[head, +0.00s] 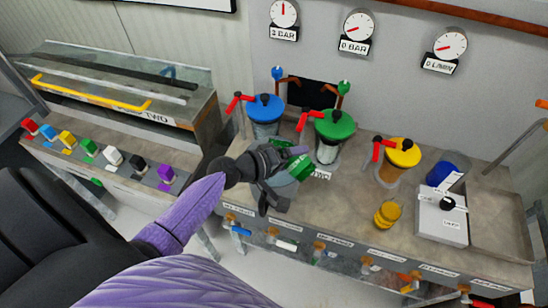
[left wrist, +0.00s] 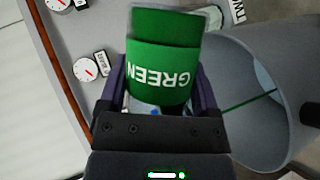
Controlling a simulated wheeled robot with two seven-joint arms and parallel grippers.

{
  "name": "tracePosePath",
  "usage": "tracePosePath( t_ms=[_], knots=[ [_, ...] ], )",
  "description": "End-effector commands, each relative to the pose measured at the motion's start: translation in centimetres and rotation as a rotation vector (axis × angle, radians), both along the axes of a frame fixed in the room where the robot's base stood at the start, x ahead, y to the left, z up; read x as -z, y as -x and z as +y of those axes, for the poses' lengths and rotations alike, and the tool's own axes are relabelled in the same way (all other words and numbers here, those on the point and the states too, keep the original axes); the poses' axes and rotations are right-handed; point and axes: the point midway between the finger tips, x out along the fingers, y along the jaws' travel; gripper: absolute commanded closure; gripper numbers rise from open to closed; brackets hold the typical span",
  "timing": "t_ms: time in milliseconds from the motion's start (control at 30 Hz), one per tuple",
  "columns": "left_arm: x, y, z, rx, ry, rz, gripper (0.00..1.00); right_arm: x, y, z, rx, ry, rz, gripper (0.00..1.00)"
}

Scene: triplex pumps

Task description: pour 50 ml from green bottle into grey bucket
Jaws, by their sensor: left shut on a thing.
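My left gripper (head: 290,160) is shut on the green bottle (head: 302,167), above the front of the bench. In the left wrist view the bottle (left wrist: 162,75) stands between the two fingers, its "GREEN" label upside down, so the bottle looks tipped. The grey bucket (left wrist: 235,75) is just right of the bottle in that view, its open inside facing the camera. A thin green line crosses its inside; I cannot tell if it is liquid or a mark. In the head view the bucket (head: 280,203) is mostly hidden under the gripper. My right gripper is not in view.
Pump vessels with blue (head: 265,107), green (head: 335,124) and yellow (head: 403,152) lids stand behind the gripper, with red handles. A yellow bottle (head: 387,214) and a white control box (head: 441,216) are to the right.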

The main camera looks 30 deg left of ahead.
Motion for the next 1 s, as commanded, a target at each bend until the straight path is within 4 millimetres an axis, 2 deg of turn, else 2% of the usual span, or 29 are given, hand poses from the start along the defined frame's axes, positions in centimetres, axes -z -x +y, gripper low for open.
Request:
tracePosePath(
  t_ms=[1000],
  knots=[
    [-0.16, 0.00, -0.13, -0.001, 0.066, 0.011, 0.92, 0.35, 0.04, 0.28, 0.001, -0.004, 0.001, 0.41]
  ],
)
